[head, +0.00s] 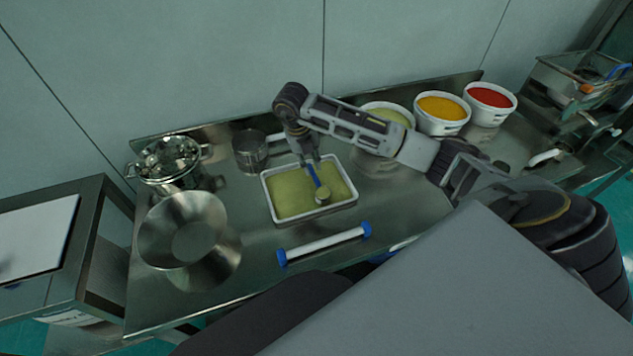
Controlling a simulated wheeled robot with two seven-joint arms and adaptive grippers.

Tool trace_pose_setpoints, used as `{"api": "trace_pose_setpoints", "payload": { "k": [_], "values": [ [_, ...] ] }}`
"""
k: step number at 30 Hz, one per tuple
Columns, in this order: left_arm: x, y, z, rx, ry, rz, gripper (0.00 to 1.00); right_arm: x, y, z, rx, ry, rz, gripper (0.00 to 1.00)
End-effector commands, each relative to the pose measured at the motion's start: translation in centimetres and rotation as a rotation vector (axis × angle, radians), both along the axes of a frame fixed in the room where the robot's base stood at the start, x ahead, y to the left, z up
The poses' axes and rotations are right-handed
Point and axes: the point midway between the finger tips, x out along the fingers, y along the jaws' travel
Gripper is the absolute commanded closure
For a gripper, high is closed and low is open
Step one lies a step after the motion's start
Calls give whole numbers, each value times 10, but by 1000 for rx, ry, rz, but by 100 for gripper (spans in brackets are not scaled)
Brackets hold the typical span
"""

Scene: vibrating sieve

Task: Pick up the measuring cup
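A small scoop-like measuring cup (322,196) with a blue handle is in a white tray (273,213) of yellow-green powder. Its bowl looks filled with the same powder, and its handle slants up and to the left. My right gripper (310,162) points down over the tray's back edge, with its fingertips at the top end of the blue handle. The fingers are too small to tell whether they are closed on it. My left gripper is out of view.
A white bar with blue ends (325,244) lies in front of the tray. Tubs of orange (443,127) and red (491,118) powder stand at the back right.

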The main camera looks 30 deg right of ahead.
Motion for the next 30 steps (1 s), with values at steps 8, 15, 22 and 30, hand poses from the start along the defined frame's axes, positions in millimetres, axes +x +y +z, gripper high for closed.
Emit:
{"api": "trace_pose_setpoints", "payload": {
  "k": [8,15,22,30],
  "values": [
    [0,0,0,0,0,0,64,0,0,0,0,1,0,79],
    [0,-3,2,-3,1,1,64,0,-2,-15,1,4,0,79],
    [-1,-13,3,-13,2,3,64,1,-7,-41,1,3,-1,79],
    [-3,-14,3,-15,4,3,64,1,-9,-52,0,1,1,79]
  ]
}}
